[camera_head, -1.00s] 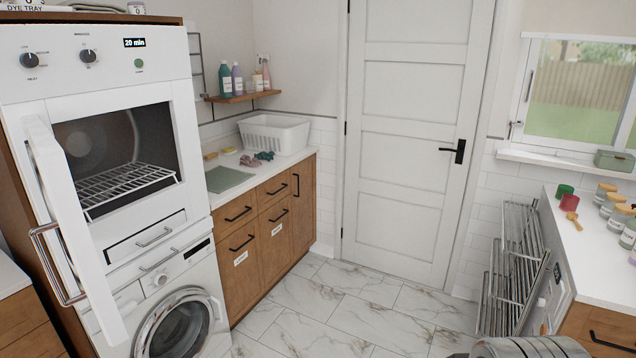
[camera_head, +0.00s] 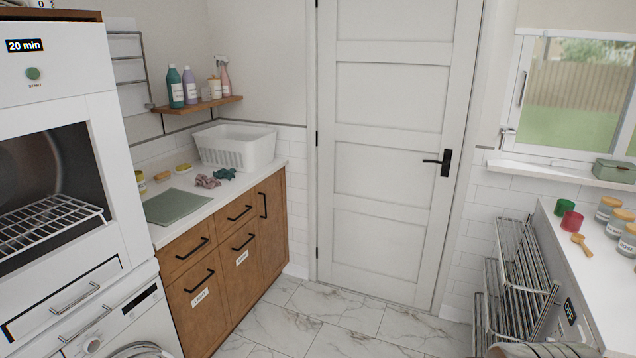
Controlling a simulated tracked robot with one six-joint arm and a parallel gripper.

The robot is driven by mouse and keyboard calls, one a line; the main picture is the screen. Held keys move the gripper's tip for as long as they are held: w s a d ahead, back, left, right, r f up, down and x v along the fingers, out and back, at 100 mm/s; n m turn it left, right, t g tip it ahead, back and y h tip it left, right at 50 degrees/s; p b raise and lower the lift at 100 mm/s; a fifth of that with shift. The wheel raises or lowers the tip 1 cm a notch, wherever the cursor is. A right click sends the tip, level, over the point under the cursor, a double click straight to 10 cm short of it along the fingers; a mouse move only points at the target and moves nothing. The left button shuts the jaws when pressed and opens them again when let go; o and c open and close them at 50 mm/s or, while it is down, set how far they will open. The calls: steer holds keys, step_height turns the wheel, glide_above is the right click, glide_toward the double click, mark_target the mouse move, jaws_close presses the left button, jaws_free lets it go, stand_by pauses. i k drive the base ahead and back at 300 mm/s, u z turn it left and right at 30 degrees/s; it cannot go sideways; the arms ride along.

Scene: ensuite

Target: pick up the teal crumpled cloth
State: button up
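The teal crumpled cloth (camera_head: 225,174) lies on the white counter at left, just in front of the white basket. A mauve crumpled cloth (camera_head: 207,181) lies right beside it on the left; I cannot tell whether they touch. My gripper cannot be made out; a grey rounded part at the bottom right edge may be mine.
A white basket (camera_head: 236,148) stands behind the cloths, and a flat green mat (camera_head: 178,206) lies nearer on the counter. A tall white oven unit (camera_head: 60,190) stands at left. A metal rack (camera_head: 512,285) is at right. The marble floor (camera_head: 335,325) between is clear.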

mark_target(224, 173)
steer(key=i, duration=1.55)
steer(key=u, duration=0.3)
steer(key=i, duration=0.8)
steer(key=u, duration=0.65)
steer(key=i, duration=0.6)
steer(key=u, duration=1.1)
steer(key=i, duration=0.95)
steer(key=u, duration=0.5)
